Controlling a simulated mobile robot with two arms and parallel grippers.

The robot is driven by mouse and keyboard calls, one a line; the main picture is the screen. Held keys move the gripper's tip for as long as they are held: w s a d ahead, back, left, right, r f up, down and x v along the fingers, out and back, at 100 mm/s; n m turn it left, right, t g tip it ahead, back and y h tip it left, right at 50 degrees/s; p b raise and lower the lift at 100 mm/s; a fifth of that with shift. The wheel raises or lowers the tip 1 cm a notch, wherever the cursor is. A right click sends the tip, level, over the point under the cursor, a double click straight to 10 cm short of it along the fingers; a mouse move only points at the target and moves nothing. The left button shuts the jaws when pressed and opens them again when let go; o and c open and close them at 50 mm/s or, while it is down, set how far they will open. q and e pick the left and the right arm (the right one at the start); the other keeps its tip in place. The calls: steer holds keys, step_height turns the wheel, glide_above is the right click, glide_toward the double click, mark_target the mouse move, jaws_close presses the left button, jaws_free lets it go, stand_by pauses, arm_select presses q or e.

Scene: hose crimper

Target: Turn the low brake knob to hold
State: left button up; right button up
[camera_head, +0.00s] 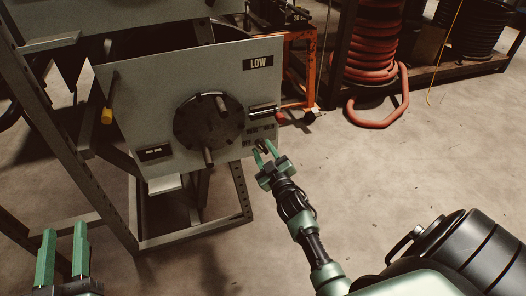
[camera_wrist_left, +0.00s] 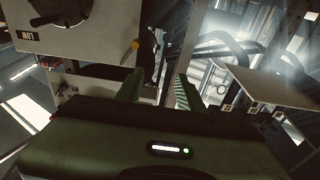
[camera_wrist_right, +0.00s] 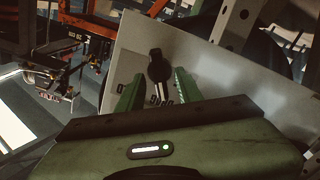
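The low brake knob (camera_wrist_right: 157,66) is a small black knob on the grey panel (camera_wrist_right: 200,68) in the right wrist view. It also shows in the head view (camera_head: 262,146), low on the right side of the panel marked LOW (camera_head: 258,63). Small labels sit around it, too small to read surely. My right gripper (camera_head: 265,155) is open, its green fingers spread at the knob. In the right wrist view the knob shows between and just beyond the fingertips (camera_wrist_right: 156,85); contact cannot be told. My left gripper (camera_head: 62,240) is open and empty at the lower left.
A round black reel disc (camera_head: 208,122) with protruding handles is on the same panel, left of the knob. A yellow-tipped lever (camera_head: 107,112) is at its left edge. A metal frame (camera_head: 190,235) stands below. Red hose (camera_head: 375,95) lies at the back; open floor is to the right.

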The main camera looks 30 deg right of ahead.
arm_select(q)
steer(key=shift+r+t, duration=0.3)
steer(key=shift+r, duration=0.15)
arm_select(e)
steer(key=shift+w, duration=0.3)
jaws_close()
